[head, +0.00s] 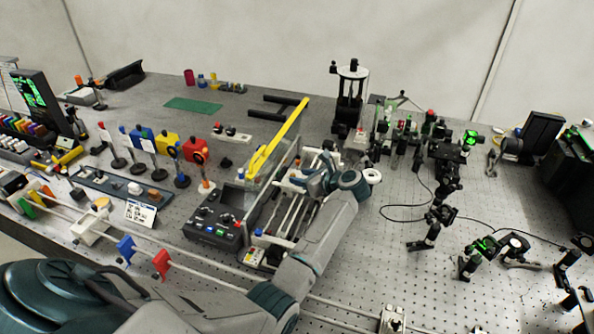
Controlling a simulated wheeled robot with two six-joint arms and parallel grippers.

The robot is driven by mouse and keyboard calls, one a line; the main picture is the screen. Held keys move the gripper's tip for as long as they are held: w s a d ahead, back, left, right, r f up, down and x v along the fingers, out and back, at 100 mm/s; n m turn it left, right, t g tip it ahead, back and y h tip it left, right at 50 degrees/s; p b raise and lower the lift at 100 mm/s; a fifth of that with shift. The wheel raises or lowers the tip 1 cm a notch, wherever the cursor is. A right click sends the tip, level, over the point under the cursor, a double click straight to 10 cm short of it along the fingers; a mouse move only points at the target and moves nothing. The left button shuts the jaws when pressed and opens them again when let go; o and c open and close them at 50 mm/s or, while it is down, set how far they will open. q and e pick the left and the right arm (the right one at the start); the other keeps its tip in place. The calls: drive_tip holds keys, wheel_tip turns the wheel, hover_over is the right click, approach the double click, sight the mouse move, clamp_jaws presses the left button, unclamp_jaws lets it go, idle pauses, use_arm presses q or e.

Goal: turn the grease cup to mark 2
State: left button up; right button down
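My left arm comes in from the bottom left and bends up to the middle of the head view. My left gripper (308,184) is over the upper end of a framed device with pale rods (286,212), behind a clear panel with a yellow top edge. Its fingertips are small and partly hidden, so I cannot tell whether they are open or touching anything. I cannot make out the grease cup or its marks for certain; they may be hidden by the gripper and wrist. My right gripper is not in view.
A yellow bar (277,140) tops the clear panel left of the gripper. A black control box (215,228) stands left of the device. Optics posts (441,212) and cables stand to the right. A long pale rail runs along the front. Perforated bench at lower right is mostly clear.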

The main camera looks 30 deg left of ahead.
use_arm(q)
drive_tip(key=shift+p+x, duration=0.35)
drive_tip(key=shift+x, duration=0.95)
drive_tip(key=shift+f, duration=0.1)
clamp_jaws()
